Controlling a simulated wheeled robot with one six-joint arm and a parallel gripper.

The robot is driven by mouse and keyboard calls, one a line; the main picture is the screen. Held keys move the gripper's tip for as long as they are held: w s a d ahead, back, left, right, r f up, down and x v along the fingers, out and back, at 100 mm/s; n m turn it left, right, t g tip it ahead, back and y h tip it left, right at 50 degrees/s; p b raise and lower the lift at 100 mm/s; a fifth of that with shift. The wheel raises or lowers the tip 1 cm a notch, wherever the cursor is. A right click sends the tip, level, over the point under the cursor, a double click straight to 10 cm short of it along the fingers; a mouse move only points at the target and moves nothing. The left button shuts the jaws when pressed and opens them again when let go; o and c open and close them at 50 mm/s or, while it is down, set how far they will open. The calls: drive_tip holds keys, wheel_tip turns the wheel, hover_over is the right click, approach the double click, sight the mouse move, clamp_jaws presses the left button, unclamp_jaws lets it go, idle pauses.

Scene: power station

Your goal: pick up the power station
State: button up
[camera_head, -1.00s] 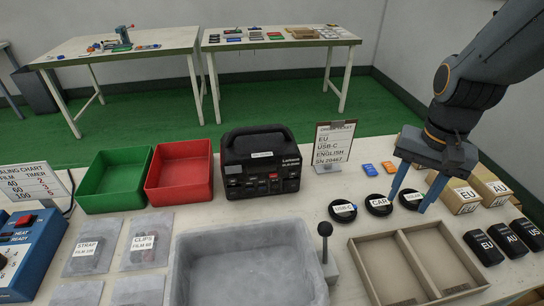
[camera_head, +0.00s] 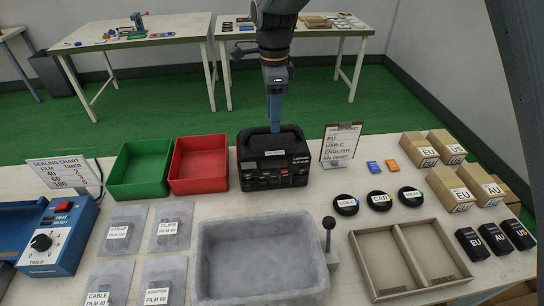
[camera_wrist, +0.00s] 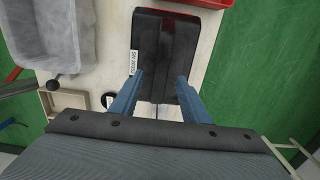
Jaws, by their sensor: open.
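The power station (camera_head: 272,165) is a black box with a top handle and a front panel of sockets and labels. It stands upright on the white table, right of the red bin. My gripper (camera_head: 275,122) is above it, pointing down, with its blue fingers near the handle. In the wrist view the power station (camera_wrist: 166,50) lies ahead of and between the two open fingers (camera_wrist: 158,90). The near fingertips overlap its end in that view; I cannot tell whether they touch it. Nothing is held.
A red bin (camera_head: 199,140) and a green bin (camera_head: 120,190) stand close on the left. An order ticket stand (camera_head: 341,143) is close on the right. A grey tray (camera_head: 208,270) lies in front, with a lever (camera_head: 328,224) beside it. Round coils, boxes and black adapters are farther right.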

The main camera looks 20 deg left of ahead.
sight(272, 153)
drive_tip(key=shift+a+f+p, duration=0.15)
drive_tip(key=shift+f+p, duration=0.95)
drive_tip(key=shift+f, duration=1.55)
clamp_jaws()
drive_tip(key=shift+r, duration=0.15)
